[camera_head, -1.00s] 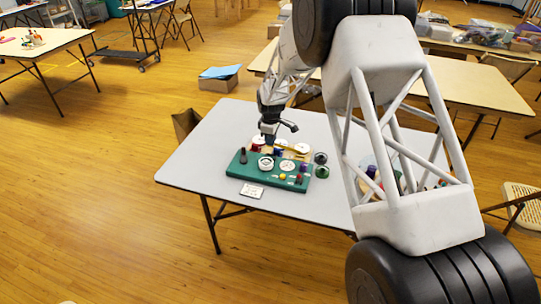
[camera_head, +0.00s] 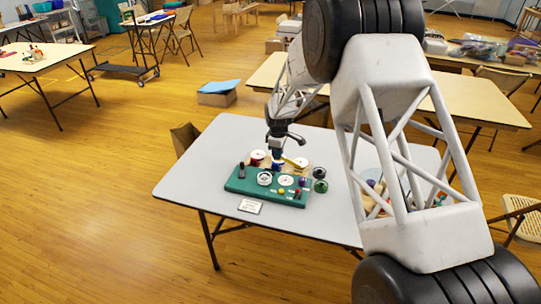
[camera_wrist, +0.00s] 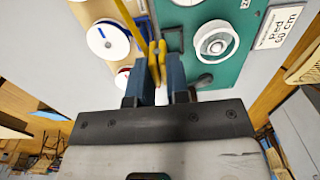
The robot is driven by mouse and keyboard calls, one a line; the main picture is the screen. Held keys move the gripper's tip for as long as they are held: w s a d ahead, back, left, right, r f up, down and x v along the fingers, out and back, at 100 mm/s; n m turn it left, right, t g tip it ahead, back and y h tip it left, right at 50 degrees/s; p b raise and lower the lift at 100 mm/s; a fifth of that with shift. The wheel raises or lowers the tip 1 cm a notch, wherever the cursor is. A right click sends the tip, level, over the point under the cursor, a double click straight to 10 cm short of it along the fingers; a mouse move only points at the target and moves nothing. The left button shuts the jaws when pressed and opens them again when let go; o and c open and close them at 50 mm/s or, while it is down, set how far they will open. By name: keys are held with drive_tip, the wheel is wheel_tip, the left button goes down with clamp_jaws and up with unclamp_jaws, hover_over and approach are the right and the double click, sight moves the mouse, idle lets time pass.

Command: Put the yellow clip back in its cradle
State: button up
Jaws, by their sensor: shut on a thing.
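The yellow clip (camera_wrist: 155,58) is between my gripper's fingers in the wrist view, with a long yellow part reaching toward the top left. My gripper (camera_wrist: 158,82) is shut on the clip, above the back edge of a green board (camera_wrist: 205,72). The board also shows in the head view (camera_head: 238,184). A dark rectangular recess (camera_wrist: 174,40) is in the board near the clip; I cannot tell whether it is the cradle. My gripper also shows in the head view (camera_head: 277,154).
A white spool with a blue mark (camera_wrist: 108,40) lies on a tan board (camera_wrist: 92,12) beside the green one. A white round piece (camera_wrist: 215,41) sits on the green board. A label card (camera_head: 250,206) lies in front. The grey table (camera_head: 190,190) is clear at left.

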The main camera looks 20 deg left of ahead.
drive_tip(key=w+d+f, duration=0.2)
drive_tip(key=w+d, duration=0.1)
drive_tip(key=d, duration=0.5)
drive_tip(key=shift+d+f, duration=0.15)
drive_tip(key=shift+f, duration=0.05)
drive_tip(key=shift+w, duration=0.1)
drive_tip(key=shift+f, duration=0.2)
drive_tip(key=shift+f, duration=1.8)
drive_tip(key=shift+f, duration=1.05)
drive_tip(key=o, duration=0.8)
drive_tip(key=shift+o, duration=0.2)
drive_tip(key=shift+r, duration=0.1)
